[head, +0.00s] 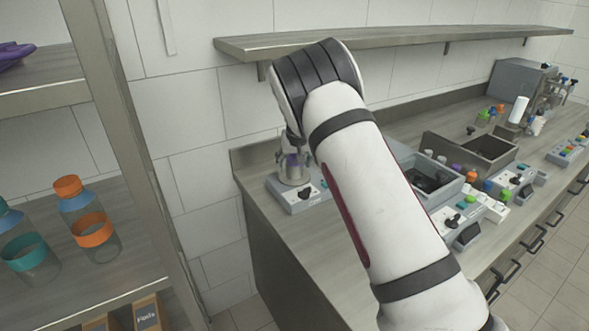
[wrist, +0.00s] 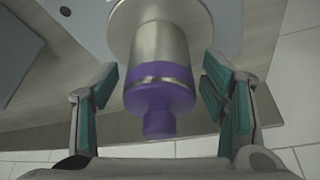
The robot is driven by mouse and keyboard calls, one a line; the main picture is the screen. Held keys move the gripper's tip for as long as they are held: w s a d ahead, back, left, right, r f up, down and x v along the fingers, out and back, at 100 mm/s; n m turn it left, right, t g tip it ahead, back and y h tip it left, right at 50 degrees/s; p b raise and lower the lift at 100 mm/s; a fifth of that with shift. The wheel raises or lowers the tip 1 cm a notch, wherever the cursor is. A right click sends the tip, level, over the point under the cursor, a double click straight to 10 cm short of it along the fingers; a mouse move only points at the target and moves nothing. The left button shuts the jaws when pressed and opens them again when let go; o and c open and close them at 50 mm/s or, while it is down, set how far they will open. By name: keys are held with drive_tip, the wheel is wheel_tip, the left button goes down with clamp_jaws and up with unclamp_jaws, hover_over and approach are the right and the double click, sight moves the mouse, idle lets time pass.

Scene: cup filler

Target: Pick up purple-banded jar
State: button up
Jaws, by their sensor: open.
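The purple-banded jar (wrist: 160,88) is in the wrist view, a metallic cylinder with a purple band and a purple cap. It stands on a round metal plate (wrist: 203,22). My gripper (wrist: 160,92) is open, with one green-padded finger on each side of the jar. There is a visible gap between each finger and the jar. In the head view the jar (head: 292,163) is small and partly hidden behind my arm, on a grey machine (head: 297,200) at the counter's left end.
A shelf rack (head: 150,180) at left holds an orange-banded bottle (head: 92,229) and a teal-banded bottle (head: 28,258). A wall shelf (head: 390,40) runs above the counter. A grey bin (head: 450,188), several small coloured-cap items and control boxes fill the counter to the right.

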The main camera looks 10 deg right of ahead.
drive_tip(key=c, duration=1.3)
drive_tip(key=shift+r, duration=0.1)
drive_tip(key=shift+c, duration=0.2)
